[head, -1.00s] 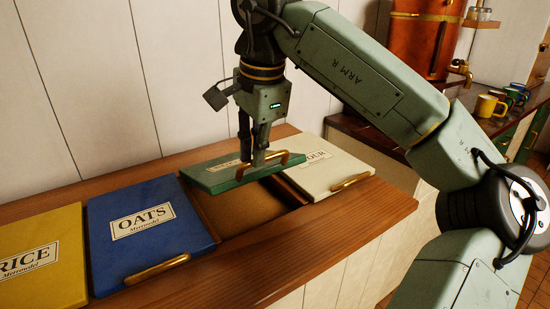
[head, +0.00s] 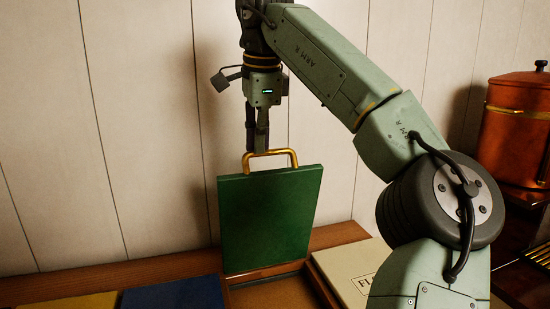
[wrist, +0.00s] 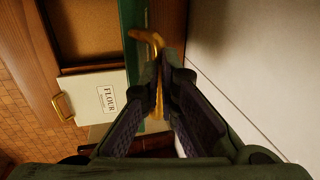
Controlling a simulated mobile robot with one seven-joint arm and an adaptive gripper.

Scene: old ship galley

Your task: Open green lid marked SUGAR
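The green lid (head: 270,220) stands upright in the head view, its plain underside facing the camera and its brass handle (head: 270,153) at the top. Its lettered face is turned away. My gripper (head: 258,148) is at the handle, fingers pointing down. In the wrist view the fingers (wrist: 163,75) close around the brass handle (wrist: 158,42), and the lid (wrist: 132,30) shows edge-on. The open bin (wrist: 85,30) beneath the lid shows a brown interior.
The cream FLOUR lid (head: 350,272) lies shut on the right, with its own brass handle in the wrist view. A blue lid (head: 175,292) and a yellow lid (head: 75,301) lie at the left. The plank wall (head: 140,130) is close behind. A copper urn (head: 515,130) stands at far right.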

